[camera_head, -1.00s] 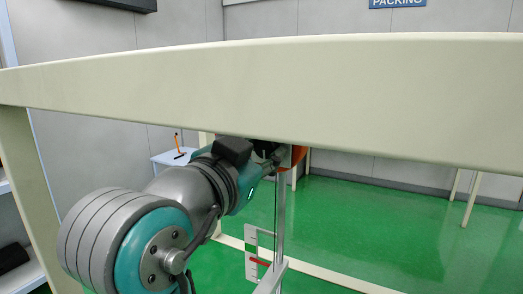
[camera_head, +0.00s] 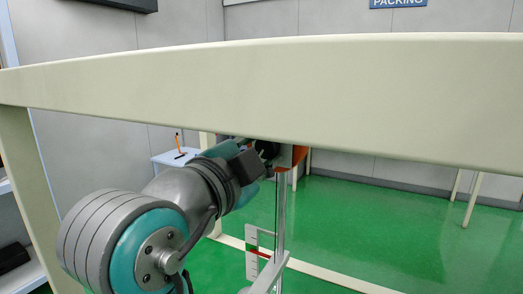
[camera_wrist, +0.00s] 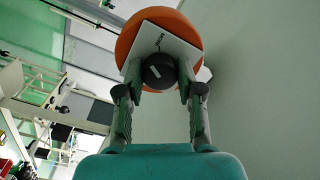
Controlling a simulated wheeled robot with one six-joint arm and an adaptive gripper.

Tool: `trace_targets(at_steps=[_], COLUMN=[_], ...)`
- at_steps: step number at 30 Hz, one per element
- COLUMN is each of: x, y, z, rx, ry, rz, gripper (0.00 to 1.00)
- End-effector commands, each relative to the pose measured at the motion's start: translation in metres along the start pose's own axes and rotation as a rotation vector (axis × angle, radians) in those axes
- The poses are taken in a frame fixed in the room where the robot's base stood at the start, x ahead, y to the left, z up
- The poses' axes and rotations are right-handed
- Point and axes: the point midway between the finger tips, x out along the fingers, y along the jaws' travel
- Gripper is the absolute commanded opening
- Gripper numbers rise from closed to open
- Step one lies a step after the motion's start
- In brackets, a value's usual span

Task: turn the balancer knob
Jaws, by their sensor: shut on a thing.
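The balancer (camera_wrist: 130,37) is an orange round body with a white marked plate on its face. It fills the top middle of the wrist view, and its lower part shows under the beam in the head view (camera_head: 289,157). The black knob (camera_wrist: 159,70) with a white mark stands out from the plate. My gripper (camera_wrist: 160,76) is shut on the knob, one finger on each side. In the head view the beam and my wrist hide the knob and fingers.
A thick cream beam (camera_head: 300,95) crosses just above my wrist, with a cream post (camera_head: 35,200) at left. A pale rod (camera_head: 281,215) hangs below the balancer beside a scale with a red pointer (camera_head: 258,254). Green floor is open at right.

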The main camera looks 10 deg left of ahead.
Motion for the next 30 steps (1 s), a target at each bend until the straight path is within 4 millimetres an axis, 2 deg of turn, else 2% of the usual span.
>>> trace_targets(at_steps=[14, 15, 18, 30], x=[0.0000, 0.0000, 0.0000, -0.0056], y=[0.0006, 0.0006, 0.0005, -0.0002], z=[0.0003, 0.0003, 0.0003, 0.0008], rx=[0.016, 0.015, 0.015, 0.015], ry=[0.000, 0.000, 0.000, -0.001], rz=[0.002, 0.002, 0.002, 0.000], gripper=[0.02, 0.39, 0.62, 0.62])
